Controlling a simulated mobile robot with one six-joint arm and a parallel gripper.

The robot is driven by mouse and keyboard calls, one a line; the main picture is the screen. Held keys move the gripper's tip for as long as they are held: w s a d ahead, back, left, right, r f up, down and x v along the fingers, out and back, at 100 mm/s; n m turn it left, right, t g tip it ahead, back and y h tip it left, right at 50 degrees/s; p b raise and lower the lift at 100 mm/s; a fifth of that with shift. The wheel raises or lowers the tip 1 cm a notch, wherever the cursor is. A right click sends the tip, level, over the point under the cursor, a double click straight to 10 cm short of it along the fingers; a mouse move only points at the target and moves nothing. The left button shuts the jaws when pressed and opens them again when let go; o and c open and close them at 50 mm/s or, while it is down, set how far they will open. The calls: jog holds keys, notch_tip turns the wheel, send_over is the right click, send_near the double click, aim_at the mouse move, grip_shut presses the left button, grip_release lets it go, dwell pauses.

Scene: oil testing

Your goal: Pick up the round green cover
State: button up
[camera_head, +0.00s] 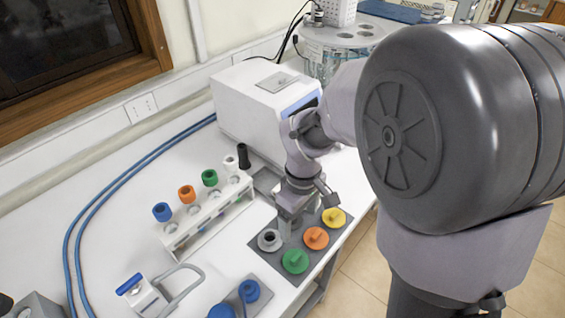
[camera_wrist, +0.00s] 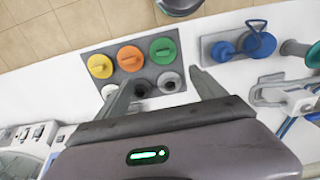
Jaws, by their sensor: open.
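The round green cover (camera_head: 295,261) is a flat disc with a raised grip, lying on the grey plate (camera_head: 262,252) on the white bench. It also shows in the wrist view (camera_wrist: 163,50), at the right end of the row with the orange and yellow covers. My gripper (camera_head: 290,228) is above the plate, behind the green cover in the head view. In the wrist view its two fingers (camera_wrist: 160,80) are spread apart, with nothing held between them. The green cover lies beyond the fingertips and is apart from them.
An orange cover (camera_head: 316,238) and a yellow cover (camera_head: 334,217) lie beside the green one. Open holders (camera_head: 269,239) are on the same plate. A white rack (camera_head: 209,215) with coloured-cap tubes stands left. Blue-knobbed parts (camera_head: 249,291) lie in front. A white machine (camera_head: 255,100) stands behind.

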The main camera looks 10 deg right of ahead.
jog(key=s+a+f+b, duration=0.1)
jog(key=f, duration=0.1)
jog(key=b, duration=0.4)
send_over(296, 257)
jog(key=f, duration=1)
jog(key=shift+a, duration=0.35)
jog(key=f, duration=0.1)
jog(key=f+b, duration=0.1)
jog(key=f, duration=0.2)
jog(key=shift+d+f+b, duration=0.3)
jog(key=shift+d+b, duration=0.05)
jog(key=shift+f, duration=0.45)
jog(key=shift+r, duration=0.1)
jog(key=shift+c, duration=0.4)
jog(key=c, duration=1)
